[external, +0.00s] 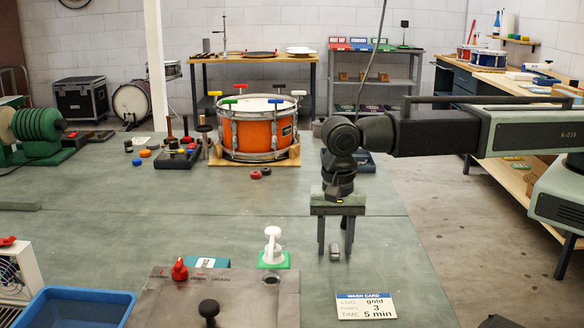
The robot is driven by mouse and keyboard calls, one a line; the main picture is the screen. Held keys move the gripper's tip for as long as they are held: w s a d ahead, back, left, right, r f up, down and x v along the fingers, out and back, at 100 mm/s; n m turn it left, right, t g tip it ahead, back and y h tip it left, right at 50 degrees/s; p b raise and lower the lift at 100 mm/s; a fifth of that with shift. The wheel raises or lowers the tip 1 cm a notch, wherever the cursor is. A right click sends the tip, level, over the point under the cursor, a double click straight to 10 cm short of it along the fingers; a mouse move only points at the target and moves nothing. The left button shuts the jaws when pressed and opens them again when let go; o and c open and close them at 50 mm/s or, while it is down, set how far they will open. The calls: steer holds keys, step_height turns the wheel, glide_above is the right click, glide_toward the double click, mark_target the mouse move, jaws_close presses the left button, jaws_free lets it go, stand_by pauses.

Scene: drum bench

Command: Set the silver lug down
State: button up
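The silver lug (335,251) is a small grey metal piece low on the green bench top (230,215). It appears to rest on the bench, just below and between my fingertips. My gripper (335,250) points straight down with its two dark fingers spread. Gaps show between the lug and both fingers, so the gripper is open and not closed on it. Whether the lug sits exactly between the fingers or slightly nearer the camera is hard to tell.
A white-handled fixture on a green base (273,259) stands left of the lug, by a steel panel (240,300) with red and black knobs. A blue bin (75,309) is lower left; an orange drum (258,130) stands behind.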

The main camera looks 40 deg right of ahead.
mark_target(334, 248)
steer(key=shift+r, duration=0.1)
step_height(334, 248, up, 12)
steer(key=p, duration=1.2)
steer(key=w+d+n, duration=0.1)
steer(key=w+d, duration=0.4)
steer(key=d, duration=0.5)
steer(key=w+d+n, duration=0.2)
steer(key=w+d, duration=0.2)
steer(key=d, duration=0.6)
steer(key=w+d+n, duration=0.1)
steer(key=w+d, duration=0.4)
steer(key=d, duration=0.5)
steer(key=s+d+n, duration=0.1)
steer(key=d+n, duration=0.4)
steer(key=d, duration=2)
steer(key=shift+s+d, duration=0.25)
